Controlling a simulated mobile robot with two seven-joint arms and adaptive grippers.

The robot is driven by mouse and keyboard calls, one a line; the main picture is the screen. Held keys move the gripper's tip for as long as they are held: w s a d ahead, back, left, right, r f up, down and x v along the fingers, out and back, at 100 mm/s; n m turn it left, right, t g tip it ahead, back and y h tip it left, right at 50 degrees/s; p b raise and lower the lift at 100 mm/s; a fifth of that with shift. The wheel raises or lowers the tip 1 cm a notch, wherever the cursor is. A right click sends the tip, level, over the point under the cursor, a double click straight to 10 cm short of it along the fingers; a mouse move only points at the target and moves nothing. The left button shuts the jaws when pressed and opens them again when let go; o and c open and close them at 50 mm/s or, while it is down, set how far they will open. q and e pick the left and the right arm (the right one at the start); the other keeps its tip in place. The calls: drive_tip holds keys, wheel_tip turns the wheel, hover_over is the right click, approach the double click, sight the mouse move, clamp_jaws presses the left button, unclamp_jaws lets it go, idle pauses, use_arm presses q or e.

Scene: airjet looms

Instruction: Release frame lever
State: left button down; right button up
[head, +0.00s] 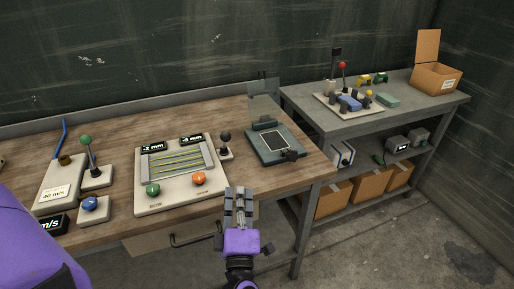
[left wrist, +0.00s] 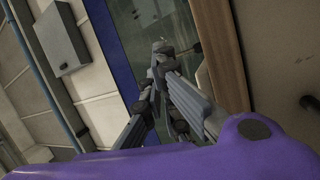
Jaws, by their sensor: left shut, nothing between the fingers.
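My left gripper (head: 238,192) is shut and empty, in front of the wooden workbench's front edge. In the left wrist view its fingers (left wrist: 160,50) meet at the tips with nothing between them. A green-knobbed lever (head: 86,142) stands further left. I cannot tell which is the frame lever. The gripper touches none of them. My right gripper is not in view.
A pale panel (head: 143,209) with green and orange knobs lies on the wooden bench (head: 115,120). A drawer handle (head: 192,240) juts below the bench edge. A grey table (head: 420,101) at right holds a red-knobbed fixture (head: 342,66) and an open cardboard box (head: 436,77).

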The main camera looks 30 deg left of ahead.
use_arm(q)
drive_tip(key=n+y, duration=0.1)
drive_tip(key=s+a+n+g+y, duration=0.1)
drive_tip(key=n, duration=0.1)
drive_tip(key=shift+s+a+r, duration=0.15)
drive_tip(key=shift+a+r, duration=0.15)
drive_tip(key=shift+r, duration=0.1)
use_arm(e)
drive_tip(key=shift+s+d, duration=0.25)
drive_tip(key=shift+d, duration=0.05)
use_arm(q)
drive_tip(key=p, duration=0.3)
approach(226, 141)
drive_tip(key=shift+y, duration=0.3)
drive_tip(key=x, duration=0.5)
drive_tip(key=shift+w+f, duration=0.15)
drive_tip(key=shift+w, duration=0.1)
drive_tip(key=shift+w+a, duration=0.55)
drive_tip(key=shift+w, duration=0.1)
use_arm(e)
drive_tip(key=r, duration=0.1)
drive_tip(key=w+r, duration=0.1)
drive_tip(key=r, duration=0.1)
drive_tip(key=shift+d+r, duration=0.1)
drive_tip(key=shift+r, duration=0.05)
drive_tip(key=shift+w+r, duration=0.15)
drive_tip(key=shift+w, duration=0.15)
